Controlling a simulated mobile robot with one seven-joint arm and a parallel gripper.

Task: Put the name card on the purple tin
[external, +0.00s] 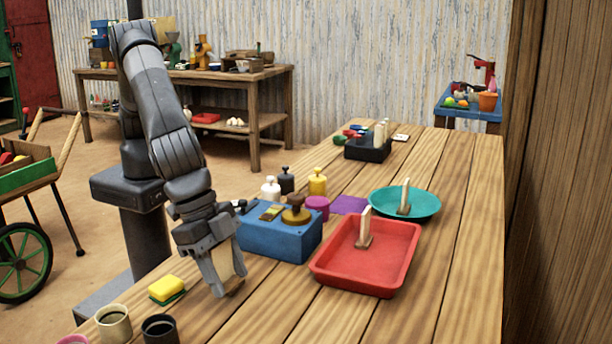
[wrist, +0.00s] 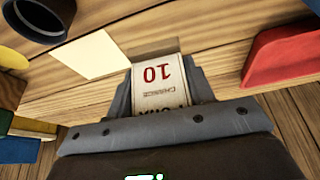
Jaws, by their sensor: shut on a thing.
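My gripper (external: 228,285) is shut on a cream card and points down low over the near part of the table. In the wrist view my gripper (wrist: 162,90) has the card (wrist: 158,82) between its fingers. The card bears a red "10" and smaller print, upside down; its lower part is hidden. A brown strip like a wooden foot shows at its far end. I cannot tell whether it touches the table. The purple tin (external: 317,207) stands behind the blue box, to the right of and beyond my gripper. It is not identifiable in the wrist view.
The blue box (external: 262,240) with a brown knob stands between my gripper and the tin. A red tray (external: 335,275) and a teal plate (external: 425,203) hold upright cards. A sponge (external: 165,288) and cups (external: 114,325) are nearby. A flat cream square (wrist: 90,55) lies on the table.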

